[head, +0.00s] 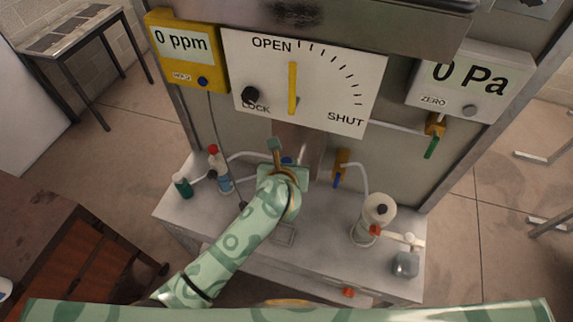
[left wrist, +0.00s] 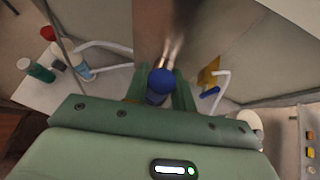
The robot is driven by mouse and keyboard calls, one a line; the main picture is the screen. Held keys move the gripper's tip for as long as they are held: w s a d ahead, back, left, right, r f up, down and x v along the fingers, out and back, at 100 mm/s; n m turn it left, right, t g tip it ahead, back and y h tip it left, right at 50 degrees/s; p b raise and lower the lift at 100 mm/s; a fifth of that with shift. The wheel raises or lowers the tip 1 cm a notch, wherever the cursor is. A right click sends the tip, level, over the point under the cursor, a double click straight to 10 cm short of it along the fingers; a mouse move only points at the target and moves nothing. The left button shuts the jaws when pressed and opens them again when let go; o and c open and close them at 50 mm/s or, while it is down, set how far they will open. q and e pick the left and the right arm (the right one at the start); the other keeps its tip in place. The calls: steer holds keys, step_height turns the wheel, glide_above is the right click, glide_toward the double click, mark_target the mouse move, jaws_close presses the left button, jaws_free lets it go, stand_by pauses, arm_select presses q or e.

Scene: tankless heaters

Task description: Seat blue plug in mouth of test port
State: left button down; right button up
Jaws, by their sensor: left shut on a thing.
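The blue plug (left wrist: 160,80) shows as a round blue head between the two green fingers of my left gripper (left wrist: 159,90) in the left wrist view. The left gripper is shut on it. In the head view the left gripper (head: 282,158) is in front of the brown metal duct (head: 297,140) under the dial panel, with a bit of blue plug (head: 287,161) showing. Shiny metal, perhaps tubes or reflections, shows just beyond the plug in the left wrist view. I cannot make out the mouth of the test port, nor whether the plug touches anything. The right gripper is not in view.
A yellow valve with a blue handle (head: 338,180) and white hose is just right of the gripper. Bottles (head: 220,172) stand left on the bench. The OPEN/SHUT dial panel (head: 335,82) is above.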

arm_select(q)
steer(key=c, duration=1.2)
jaws_free()
steer(key=shift+f, duration=0.1)
steer(key=shift+o, duration=0.2)
steer(key=shift+r, duration=0.3)
steer(key=v, duration=1.2)
steer(key=shift+f, duration=0.1)
